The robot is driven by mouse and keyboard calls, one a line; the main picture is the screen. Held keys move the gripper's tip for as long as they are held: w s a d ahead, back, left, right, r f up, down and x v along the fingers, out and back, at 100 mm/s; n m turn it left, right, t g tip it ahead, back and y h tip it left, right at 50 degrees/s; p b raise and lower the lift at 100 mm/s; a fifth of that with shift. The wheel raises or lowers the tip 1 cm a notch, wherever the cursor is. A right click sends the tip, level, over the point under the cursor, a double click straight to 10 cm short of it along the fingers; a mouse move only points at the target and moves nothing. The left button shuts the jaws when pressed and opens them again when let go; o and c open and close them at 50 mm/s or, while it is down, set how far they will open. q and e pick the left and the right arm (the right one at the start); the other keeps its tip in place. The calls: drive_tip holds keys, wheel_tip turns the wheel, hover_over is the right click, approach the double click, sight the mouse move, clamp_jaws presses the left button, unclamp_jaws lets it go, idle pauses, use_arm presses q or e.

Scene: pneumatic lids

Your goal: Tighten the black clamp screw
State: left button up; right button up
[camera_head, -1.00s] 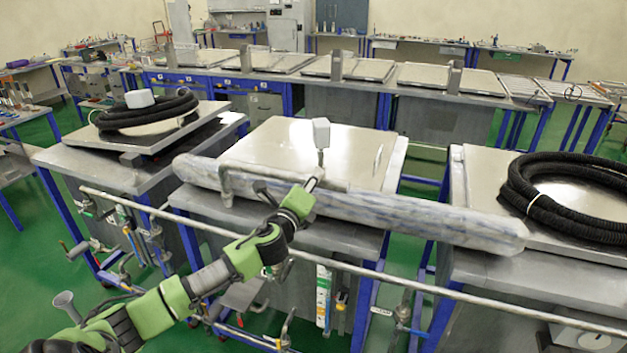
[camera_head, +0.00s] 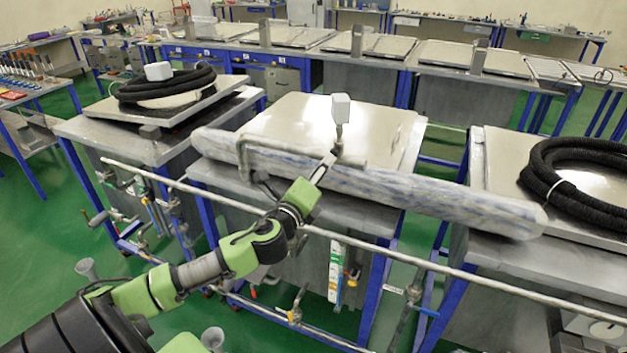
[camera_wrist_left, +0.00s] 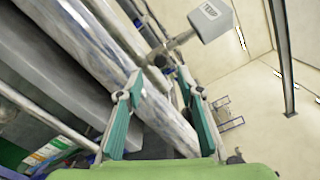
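A small dark part (camera_head: 266,188), which may be the black clamp screw, shows at the left bent end of the grey metal bar (camera_head: 290,152), in front of the long wrapped roll (camera_head: 400,193). It is too small to tell its shape. My left gripper (camera_head: 326,167) is at the right part of the bar, below the white box (camera_head: 340,108) on its stem. In the left wrist view my left gripper (camera_wrist_left: 160,108) has its fingers apart, with the roll (camera_wrist_left: 150,100) and bar behind the gap and nothing seen held. The white box (camera_wrist_left: 209,19) is beyond the fingers. My right gripper is not in view.
The roll lies across the front of a metal-topped table (camera_head: 285,118). A long horizontal rail (camera_head: 420,260) runs in front. Coiled black hoses lie on the left table (camera_head: 165,90) and the right table (camera_head: 575,170). Green floor shows between the tables.

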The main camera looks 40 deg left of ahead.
use_arm(q)
drive_tip(key=shift+v, duration=2.6)
drive_tip(key=s+a+f+n+g+b, duration=0.1)
drive_tip(key=a+f+n+g, duration=0.15)
drive_tip(key=f, duration=0.95)
drive_tip(key=s+a+f+n+g+b, duration=0.1)
drive_tip(key=a+f+n+g+b, duration=0.15)
drive_tip(key=f, duration=1.05)
drive_tip(key=s+d+f+n+g+b, duration=0.15)
drive_tip(key=s+f, duration=0.35)
drive_tip(key=f, duration=0.6)
drive_tip(key=s+f+n+g, duration=0.3)
drive_tip(key=s+f, duration=0.2)
drive_tip(key=f, duration=0.7)
drive_tip(key=s+d+f+n+g+h+b, duration=0.1)
drive_tip(key=s+d+f+n+g, duration=0.1)
drive_tip(key=s+d+f, duration=0.4)
drive_tip(key=s+d+f+n+g+h+b, duration=0.1)
drive_tip(key=s+d+f+n, duration=0.3)
drive_tip(key=s+f, duration=0.9)
drive_tip(key=s+d+f+n+g+h+b, duration=0.2)
drive_tip(key=s+d+f, duration=0.8)
drive_tip(key=s, duration=0.7)
drive_tip(key=shift+n+g+b, duration=0.55)
drive_tip(key=shift+n+g, duration=0.2)
drive_tip(key=shift+g, duration=0.3)
drive_tip(key=shift+f, duration=0.1)
